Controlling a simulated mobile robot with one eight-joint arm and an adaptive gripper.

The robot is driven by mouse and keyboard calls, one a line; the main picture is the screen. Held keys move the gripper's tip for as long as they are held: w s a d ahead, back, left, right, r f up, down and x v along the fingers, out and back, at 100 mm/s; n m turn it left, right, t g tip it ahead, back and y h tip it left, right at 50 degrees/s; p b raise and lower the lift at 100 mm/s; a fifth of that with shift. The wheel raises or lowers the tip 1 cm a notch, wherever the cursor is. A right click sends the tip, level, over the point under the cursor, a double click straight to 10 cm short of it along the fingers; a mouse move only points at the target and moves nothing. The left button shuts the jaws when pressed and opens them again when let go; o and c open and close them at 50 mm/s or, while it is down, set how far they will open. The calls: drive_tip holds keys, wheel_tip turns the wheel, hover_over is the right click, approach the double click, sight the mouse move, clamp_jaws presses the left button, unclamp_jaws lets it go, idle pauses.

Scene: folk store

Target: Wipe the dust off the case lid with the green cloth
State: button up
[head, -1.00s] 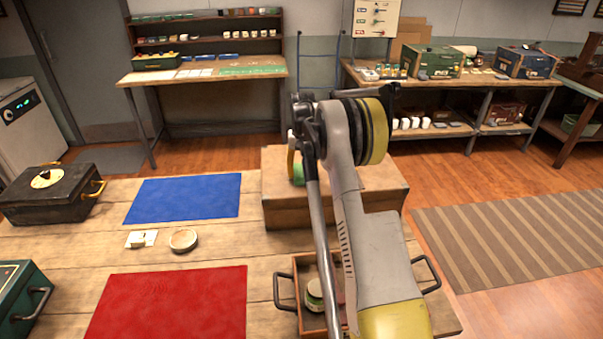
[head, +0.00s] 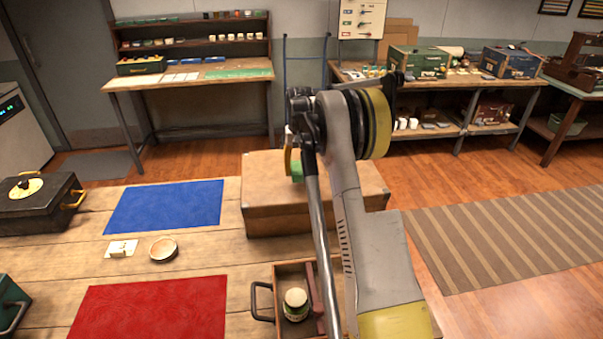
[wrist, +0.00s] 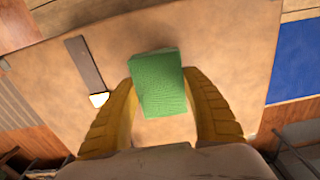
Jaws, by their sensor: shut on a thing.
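The case (head: 268,205) is a tan-brown box at the back right of the wooden table, partly behind my arm. Its lid (wrist: 215,60) fills most of the wrist view, with uneven lighter and darker patches; I cannot clearly tell dust from surface colour. My gripper (wrist: 160,95) has its yellow fingers on both sides of the green cloth (wrist: 158,82), a folded block, and is shut on it. The cloth also shows in the head view (head: 297,171), over the lid. I cannot tell whether it touches the lid.
A dark strip with a pale end (wrist: 86,64) lies on the lid. A blue mat (head: 165,206) and red mat (head: 150,310) lie left of the case. A wooden tray (head: 262,300) holding a jar (head: 296,303) stands in front. A black case (head: 40,205) stands far left.

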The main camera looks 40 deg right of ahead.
drive_tip(key=shift+d+r+p, duration=0.1)
drive_tip(key=shift+r+p, duration=0.25)
drive_tip(key=shift+r, duration=0.55)
drive_tip(key=shift+r+p, duration=0.7)
drive_tip(key=shift+r, duration=0.65)
